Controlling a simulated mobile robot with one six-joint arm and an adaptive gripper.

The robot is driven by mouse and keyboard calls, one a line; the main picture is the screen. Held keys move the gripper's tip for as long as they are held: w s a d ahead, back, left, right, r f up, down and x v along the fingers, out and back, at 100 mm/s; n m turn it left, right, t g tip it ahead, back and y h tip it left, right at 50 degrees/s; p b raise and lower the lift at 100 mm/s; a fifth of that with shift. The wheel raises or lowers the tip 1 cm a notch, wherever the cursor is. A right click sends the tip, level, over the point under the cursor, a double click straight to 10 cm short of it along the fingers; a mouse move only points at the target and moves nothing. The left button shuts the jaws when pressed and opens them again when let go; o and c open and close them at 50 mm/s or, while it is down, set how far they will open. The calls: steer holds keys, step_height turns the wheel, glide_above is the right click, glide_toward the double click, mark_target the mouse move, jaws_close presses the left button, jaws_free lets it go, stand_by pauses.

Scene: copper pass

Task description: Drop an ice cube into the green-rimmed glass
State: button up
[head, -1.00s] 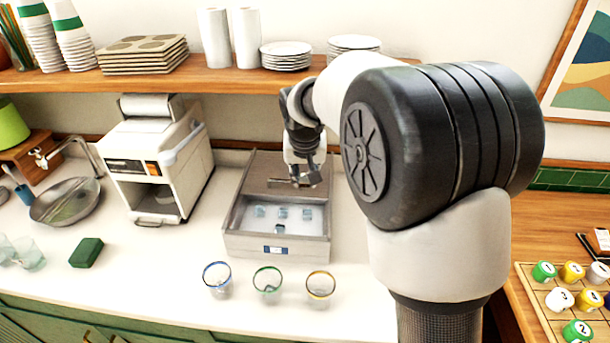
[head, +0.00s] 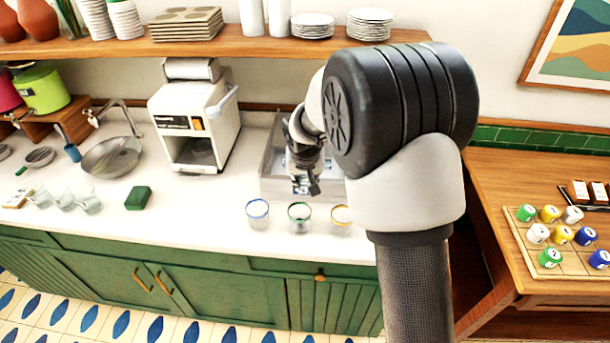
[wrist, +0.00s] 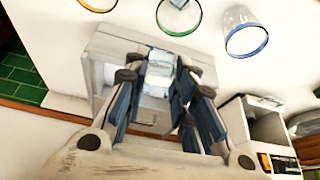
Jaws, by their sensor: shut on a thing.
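The green-rimmed glass (head: 299,218) stands on the white counter between the blue-rimmed glass (head: 258,213) and the yellow-rimmed glass (head: 341,218). In the wrist view the green-rimmed glass (wrist: 179,16) is at the top edge, partly cut off. My gripper (head: 312,188) is over the front part of the ice bin (head: 268,188), a little behind the glasses in the head view. In the wrist view it is shut on a pale, clear ice cube (wrist: 160,72) between its fingertips. My gripper and arm hide part of the bin and its ice.
A white machine (head: 195,122) stands left of the bin. A green block (head: 138,197), several clear glasses (head: 88,200) and a pan (head: 112,157) are further left. A shelf (head: 220,48) with cups and plates runs above.

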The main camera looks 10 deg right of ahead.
mark_target(305, 189)
step_height(305, 189, down, 5)
steer(key=b, duration=0.2)
steer(key=shift+b, duration=0.35)
steer(key=shift+r, duration=0.1)
steer(key=o, duration=0.9)
steer(key=v, duration=1.2)
steer(key=shift+s, duration=0.1)
